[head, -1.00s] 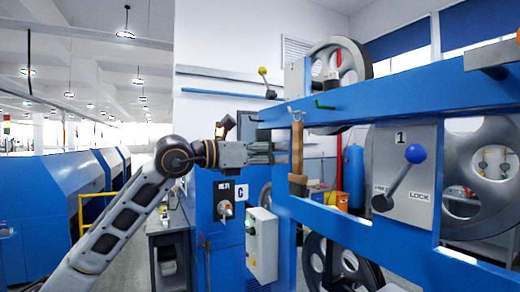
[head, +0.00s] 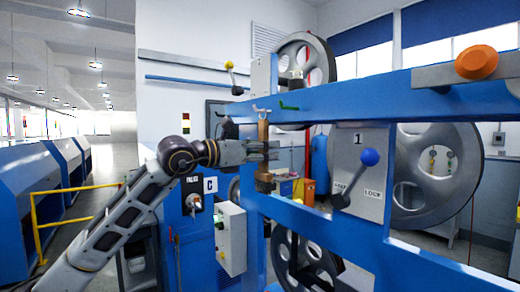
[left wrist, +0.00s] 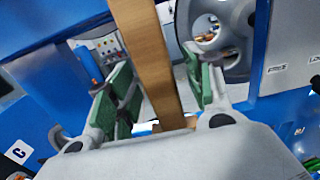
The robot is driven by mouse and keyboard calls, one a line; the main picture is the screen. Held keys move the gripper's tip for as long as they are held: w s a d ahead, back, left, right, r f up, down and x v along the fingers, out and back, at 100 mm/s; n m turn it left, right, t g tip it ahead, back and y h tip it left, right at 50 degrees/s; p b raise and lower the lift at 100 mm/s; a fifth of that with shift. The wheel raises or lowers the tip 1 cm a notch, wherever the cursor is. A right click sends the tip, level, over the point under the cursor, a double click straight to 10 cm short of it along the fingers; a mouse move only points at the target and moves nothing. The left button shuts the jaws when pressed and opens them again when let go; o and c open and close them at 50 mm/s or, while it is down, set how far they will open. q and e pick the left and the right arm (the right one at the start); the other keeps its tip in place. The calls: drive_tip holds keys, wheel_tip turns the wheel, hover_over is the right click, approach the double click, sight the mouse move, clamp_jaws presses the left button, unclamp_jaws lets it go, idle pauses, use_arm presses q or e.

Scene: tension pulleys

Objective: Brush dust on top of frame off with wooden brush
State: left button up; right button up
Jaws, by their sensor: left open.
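The wooden brush (head: 263,132) hangs upright from a hook on the front of the blue frame (head: 370,99), its wider brown end (head: 265,183) low. My left gripper (head: 262,151) is at the brush's handle. In the left wrist view, the handle (left wrist: 148,50) passes between the open green-padded fingers (left wrist: 162,88), with space on both sides. No dust can be made out on the frame's top. My right gripper is not in view.
An orange knob (head: 476,62) sits on the frame's top right. Large grey wheels (head: 436,165) stand behind the frame.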

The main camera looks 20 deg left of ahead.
use_arm(q)
drive_tip(key=c, duration=1.1)
clamp_jaws()
drive_tip(key=shift+r, duration=0.45)
drive_tip(key=shift+s+a, duration=0.35)
drive_tip(key=shift+s, duration=0.1)
drive_tip(key=shift+s+a+r+b, duration=0.3)
drive_tip(key=shift+s+a+r, duration=0.1)
drive_tip(key=shift+s+r, duration=0.15)
idle(1.1)
drive_tip(key=shift+s+a+r+b, duration=0.1)
drive_tip(key=shift+s+a+b, duration=0.3)
drive_tip(key=shift+s+a, duration=0.1)
idle(0.4)
drive_tip(key=shift+s, duration=0.2)
